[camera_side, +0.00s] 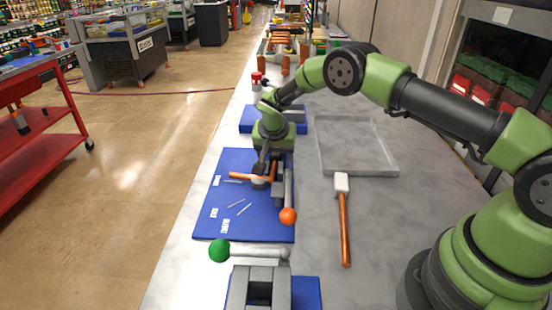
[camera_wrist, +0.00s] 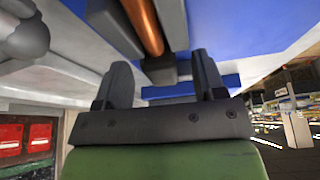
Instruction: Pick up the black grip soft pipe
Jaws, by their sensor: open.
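A copper pipe (camera_side: 241,176) lies near the upper middle of the blue mat, close to dark fittings. In the wrist view the copper pipe (camera_wrist: 145,25) runs from the top edge down to a dark block-like grip (camera_wrist: 159,69). My gripper (camera_side: 266,167) is low over the mat at this pipe, pointing down. In the wrist view my gripper (camera_wrist: 161,72) is open, with one dark finger on each side of the dark grip. I cannot tell whether the fingers touch it. My gripper hides part of the pipe in the side view.
A copper pipe with a white grip (camera_side: 342,184) lies to the right. Beside my gripper is a grey bar with an orange ball (camera_side: 288,216). A green ball (camera_side: 219,250) on a pale rod and a grey fixture (camera_side: 237,291) are in front. An empty grey tray (camera_side: 392,170) stands right.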

